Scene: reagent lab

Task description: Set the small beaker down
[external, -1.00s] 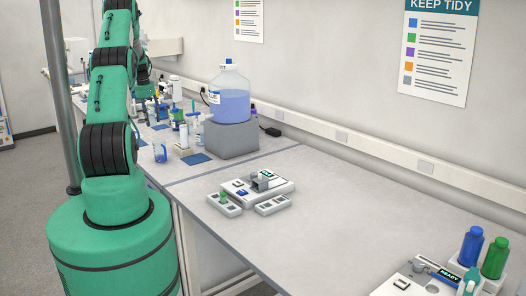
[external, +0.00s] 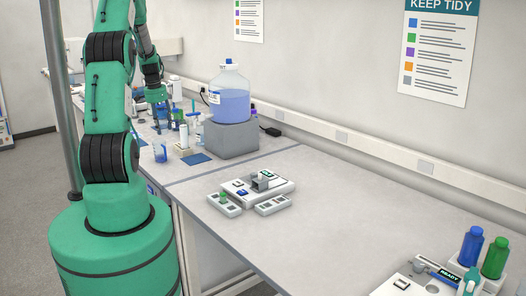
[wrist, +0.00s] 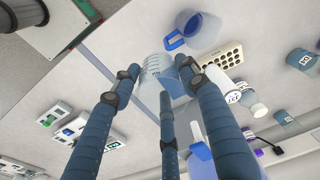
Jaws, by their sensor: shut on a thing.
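The small beaker (wrist: 153,69) is clear with graduation marks. In the wrist view it sits between the dark blue fingers of my gripper (wrist: 159,76), which is shut on it. A finger hides part of it. In the external view my gripper (external: 161,118) points down over the far bench among the bottles. I cannot make out the beaker there, nor tell whether its base touches the bench.
A jug with blue contents (wrist: 190,32) is close beside the beaker, with a holed rack (wrist: 224,62) and white-capped bottle (wrist: 238,92) nearby. A large carboy (external: 229,95) stands on a grey block (external: 231,140). A blue mat (external: 198,158) lies bare in front.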

